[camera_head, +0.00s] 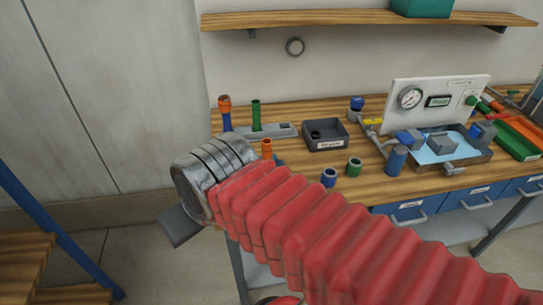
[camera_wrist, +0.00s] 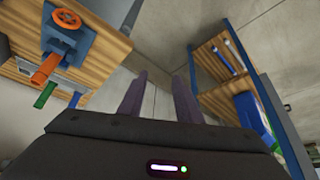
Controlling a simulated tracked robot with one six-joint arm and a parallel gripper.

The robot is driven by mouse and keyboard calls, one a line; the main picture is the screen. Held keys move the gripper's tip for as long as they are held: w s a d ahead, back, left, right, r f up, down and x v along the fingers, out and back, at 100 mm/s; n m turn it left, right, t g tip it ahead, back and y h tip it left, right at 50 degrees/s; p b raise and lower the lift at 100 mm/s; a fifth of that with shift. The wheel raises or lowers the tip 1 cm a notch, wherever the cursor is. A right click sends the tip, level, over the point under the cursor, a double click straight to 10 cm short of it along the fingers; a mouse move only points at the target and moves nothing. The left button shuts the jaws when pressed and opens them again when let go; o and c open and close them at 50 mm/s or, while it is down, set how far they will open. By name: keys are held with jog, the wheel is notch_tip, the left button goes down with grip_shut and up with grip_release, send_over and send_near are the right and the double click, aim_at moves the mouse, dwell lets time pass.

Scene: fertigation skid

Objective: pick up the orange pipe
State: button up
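The orange pipe (camera_head: 266,148) stands near the bench's left front corner in the head view, its lower part hidden behind my arm. In the wrist view the orange pipe (camera_wrist: 46,69) sticks out beside a blue bracket (camera_wrist: 70,40) with an orange ring or wheel (camera_wrist: 65,18); I cannot tell whether the bracket holds it. My gripper (camera_wrist: 158,80) is open and empty, its two dark fingers apart. The fingers point at the wall and floor, and the pipe is well off to their left in the wrist view. In the head view my gripper is mostly hidden behind my wrist.
A grey rack (camera_head: 281,130) holds a green pipe (camera_head: 256,115); a blue, orange-topped piece (camera_head: 225,112) stands at its left. A dark bin (camera_head: 325,136), blue and green rings and a water basin (camera_head: 434,148) lie to the right. A wooden shelf unit (camera_wrist: 222,60) stands opposite the bench.

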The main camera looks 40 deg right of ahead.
jog(key=shift+w, duration=0.15)
jog(key=shift+o, duration=0.4)
jog(key=o, duration=0.3)
jog(key=shift+f+m, duration=0.15)
jog(key=shift+m, duration=0.15)
jog(key=w+d+f+m+y, duration=0.3)
jog(key=d+m, duration=0.2)
jog(key=m, duration=0.4)
jog(key=w+d+f+m+y, duration=0.2)
jog(key=w+d+f+m, duration=0.15)
jog(key=m, duration=0.55)
jog(key=s+d+m+t+h, duration=0.1)
jog(key=d+m+t+h, duration=0.3)
jog(key=d+m, duration=1.2)
jog(key=d+t, duration=0.4)
jog(key=d, duration=0.4)
jog(key=shift+s+m, duration=0.25)
jog(key=shift+m, duration=0.15)
